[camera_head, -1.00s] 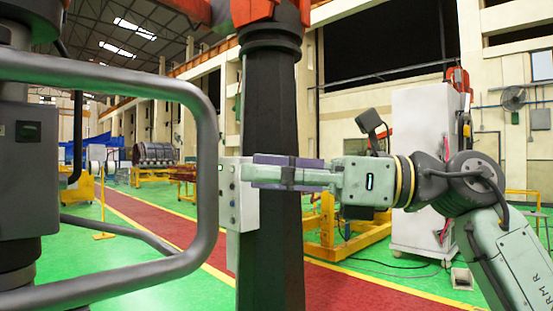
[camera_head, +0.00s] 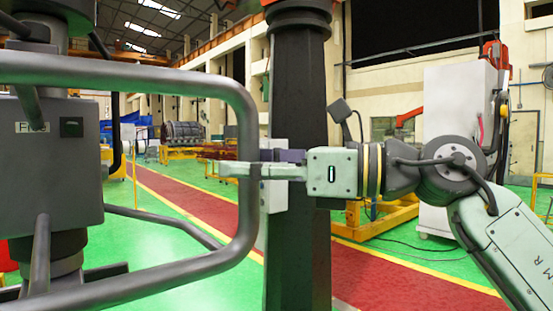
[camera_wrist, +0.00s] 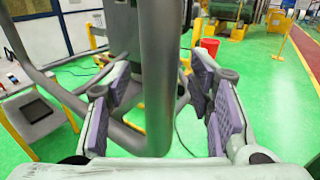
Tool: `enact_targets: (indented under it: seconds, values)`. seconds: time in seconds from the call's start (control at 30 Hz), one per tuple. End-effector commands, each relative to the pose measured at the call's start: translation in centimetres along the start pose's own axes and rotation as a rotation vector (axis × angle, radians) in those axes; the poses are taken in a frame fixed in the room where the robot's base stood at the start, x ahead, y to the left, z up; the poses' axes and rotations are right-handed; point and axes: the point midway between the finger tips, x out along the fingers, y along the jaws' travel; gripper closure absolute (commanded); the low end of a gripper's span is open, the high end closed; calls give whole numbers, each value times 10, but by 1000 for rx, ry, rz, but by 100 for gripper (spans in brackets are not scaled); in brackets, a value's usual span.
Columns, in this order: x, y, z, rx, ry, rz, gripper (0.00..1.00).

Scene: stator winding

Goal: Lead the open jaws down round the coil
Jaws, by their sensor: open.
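The coil (camera_head: 245,120) is a thick grey tube bent into a loop with rounded corners. It fills the left half of the head view. My gripper (camera_head: 243,168) is open and level at the upright right side of this loop. One pale green finger crosses in front of the tube, and a purple-padded finger shows behind it. In the wrist view, the upright tube (camera_wrist: 155,80) stands between my open jaws (camera_wrist: 160,112), with purple pads to its left and right. Part of the far finger is hidden in the head view.
A dark column (camera_head: 298,90) stands behind my gripper with a pale box (camera_head: 277,215) on it. A grey machine body (camera_head: 50,165) stands at the left within the loop. A white cabinet (camera_head: 450,100) and a yellow frame (camera_head: 375,220) are behind my arm.

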Motion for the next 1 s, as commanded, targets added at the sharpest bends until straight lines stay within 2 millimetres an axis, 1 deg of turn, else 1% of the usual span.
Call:
enact_targets:
  seconds: [0.1,0.33,0.37,1.0]
  values:
    - [4,0,0,0,0,0,52]
    - [5,0,0,0,0,0,52]
    - [5,0,0,0,0,0,53]
    - [4,0,0,0,0,0,96]
